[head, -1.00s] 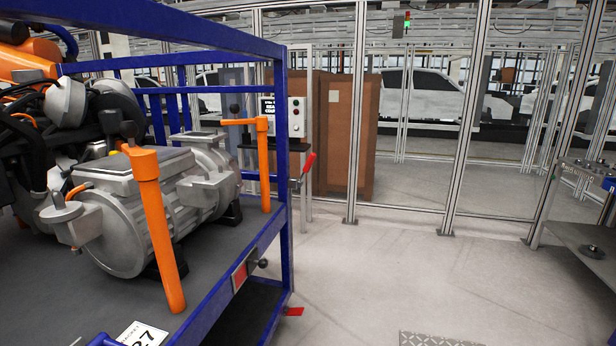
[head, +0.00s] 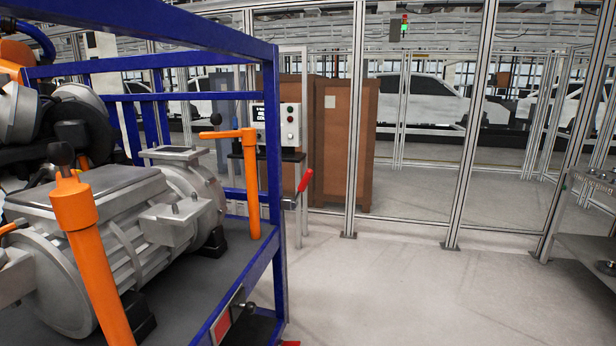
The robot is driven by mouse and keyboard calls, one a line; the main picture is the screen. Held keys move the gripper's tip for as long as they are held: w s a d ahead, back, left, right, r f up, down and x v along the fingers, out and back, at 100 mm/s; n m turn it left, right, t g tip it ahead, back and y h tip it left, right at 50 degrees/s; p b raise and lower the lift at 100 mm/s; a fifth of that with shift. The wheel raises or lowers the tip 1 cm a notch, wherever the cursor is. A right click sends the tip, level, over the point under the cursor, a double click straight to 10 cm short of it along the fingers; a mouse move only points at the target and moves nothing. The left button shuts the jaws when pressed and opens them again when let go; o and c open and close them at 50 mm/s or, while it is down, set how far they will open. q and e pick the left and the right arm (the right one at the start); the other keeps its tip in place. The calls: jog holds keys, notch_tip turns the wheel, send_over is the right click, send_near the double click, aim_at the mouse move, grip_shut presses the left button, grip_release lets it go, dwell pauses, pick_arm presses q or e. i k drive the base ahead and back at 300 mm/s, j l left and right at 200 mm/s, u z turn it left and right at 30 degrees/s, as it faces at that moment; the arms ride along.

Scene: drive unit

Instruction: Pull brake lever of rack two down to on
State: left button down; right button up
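A blue-framed rack (head: 272,150) fills the left side and carries a large grey drive unit (head: 110,215). A lever with a red handle (head: 304,181) sticks out at the far end of the rack, its handle tilted up to the right. Lower on the rack's near side rail is a red plate (head: 221,326) with a short black-knobbed lever (head: 249,306) beside it. No label shows which of these is the brake lever, or which rack this is. Neither of my grippers is in view.
Two orange posts (head: 92,265) (head: 252,185) with handles stand on the rack deck. Behind are a control box (head: 289,125), brown cabinets (head: 345,140) and a glazed fence (head: 352,110). A grey table (head: 590,255) stands at right. The floor (head: 400,290) between is clear.

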aim_at(309, 173)
jog(key=i+j+z, duration=0.1)
jog(key=i, duration=0.3)
jog(key=i+j+z, duration=0.1)
jog(key=i, duration=0.35)
jog(key=i+j+z, duration=0.1)
jog(key=i, duration=0.3)
jog(key=j, duration=0.1)
